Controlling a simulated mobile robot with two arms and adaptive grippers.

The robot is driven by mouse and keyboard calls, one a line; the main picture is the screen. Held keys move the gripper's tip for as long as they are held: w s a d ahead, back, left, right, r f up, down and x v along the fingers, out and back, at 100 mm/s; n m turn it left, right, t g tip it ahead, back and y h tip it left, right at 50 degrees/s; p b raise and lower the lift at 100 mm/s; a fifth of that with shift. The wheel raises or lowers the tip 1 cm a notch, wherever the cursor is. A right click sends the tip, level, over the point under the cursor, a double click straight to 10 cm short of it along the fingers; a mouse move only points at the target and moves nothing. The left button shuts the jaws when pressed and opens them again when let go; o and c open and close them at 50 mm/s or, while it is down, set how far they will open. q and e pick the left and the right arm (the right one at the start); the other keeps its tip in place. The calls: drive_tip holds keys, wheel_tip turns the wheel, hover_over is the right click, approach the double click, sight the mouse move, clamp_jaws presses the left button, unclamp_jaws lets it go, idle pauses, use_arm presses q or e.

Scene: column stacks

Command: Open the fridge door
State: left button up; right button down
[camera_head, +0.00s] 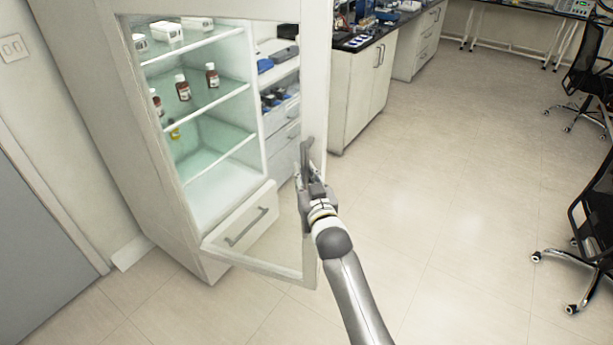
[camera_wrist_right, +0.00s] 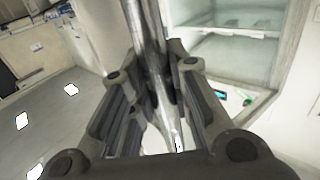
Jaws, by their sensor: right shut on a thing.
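The fridge (camera_head: 117,130) stands upright at the left in the head view. Its glass-panelled door (camera_head: 316,80) is ajar, with its free edge swung out to the right, away from the cabinet. My right gripper (camera_head: 307,168) is at that free edge, about mid-height or lower. In the right wrist view, a shiny metal handle bar (camera_wrist_right: 144,28) runs between the fingers of the right gripper (camera_wrist_right: 150,72), which are shut on it. The fingers hide part of the handle. My left gripper is not in view.
White boxes (camera_head: 167,31) and brown bottles (camera_head: 212,75) stand on the fridge shelves. A drawer (camera_head: 240,225) is at the bottom. Behind the door is a lab bench (camera_head: 362,95). Black chairs (camera_head: 590,215) stand at the right. The floor (camera_head: 450,200) between is clear.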

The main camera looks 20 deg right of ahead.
drive_tip(key=c, duration=1.3)
unclamp_jaws()
drive_tip(key=s, duration=1.2)
drive_tip(key=shift+d, duration=0.15)
